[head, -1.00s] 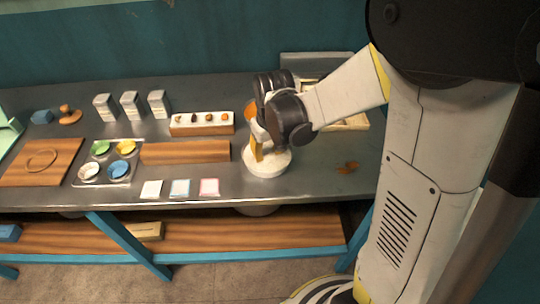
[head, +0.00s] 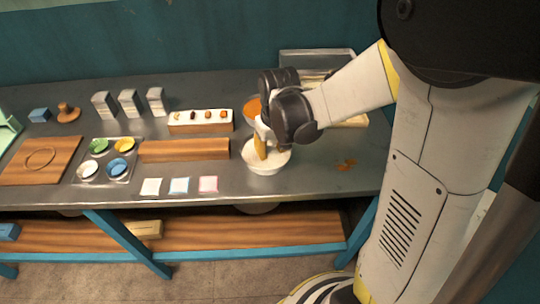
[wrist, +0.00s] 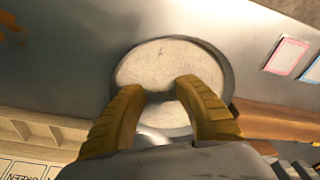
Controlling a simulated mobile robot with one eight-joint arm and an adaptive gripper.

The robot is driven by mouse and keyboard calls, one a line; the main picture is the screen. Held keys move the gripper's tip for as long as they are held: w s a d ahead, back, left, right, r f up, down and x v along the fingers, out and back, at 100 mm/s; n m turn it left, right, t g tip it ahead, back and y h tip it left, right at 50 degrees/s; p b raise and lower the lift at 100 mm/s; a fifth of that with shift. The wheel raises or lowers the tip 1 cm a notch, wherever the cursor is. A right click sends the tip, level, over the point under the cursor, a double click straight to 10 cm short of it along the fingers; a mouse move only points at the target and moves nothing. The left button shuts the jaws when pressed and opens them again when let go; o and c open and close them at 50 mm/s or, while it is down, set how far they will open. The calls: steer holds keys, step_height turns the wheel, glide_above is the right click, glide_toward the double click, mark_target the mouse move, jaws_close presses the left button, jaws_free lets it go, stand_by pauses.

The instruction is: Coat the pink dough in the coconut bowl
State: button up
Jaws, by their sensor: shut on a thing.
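The coconut bowl (head: 267,168) is a white round bowl on the grey worktop, right of the middle. In the wrist view the bowl (wrist: 227,72) is filled with pale coconut (wrist: 165,62). My gripper (head: 261,155) points down into the bowl, and its yellow fingers overlap the coconut in both views. In the wrist view my gripper (wrist: 162,90) has its fingertips drawn close over the middle of the bowl. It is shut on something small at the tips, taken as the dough. No pink surface shows; the held piece is hidden or cannot be told from the coconut.
A white tray with several small balls (head: 201,127) and a wooden block (head: 184,150) lie to the left. A tray of coloured cups (head: 134,170), several cards (head: 180,186) and orange scraps (head: 347,165) lie around. The right front worktop is mostly clear.

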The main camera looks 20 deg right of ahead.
steer(key=shift+w+a, duration=0.1)
steer(key=shift+w, duration=0.3)
steer(key=shift+a, duration=0.4)
steer(key=shift+s+a, duration=0.15)
steer(key=shift+s, duration=0.1)
steer(key=shift+s, duration=0.3)
steer(key=shift+d, duration=0.25)
steer(key=shift+d, duration=0.35)
steer(key=shift+w, duration=0.45)
steer(key=shift+w+a, duration=0.15)
steer(key=shift+a, duration=0.1)
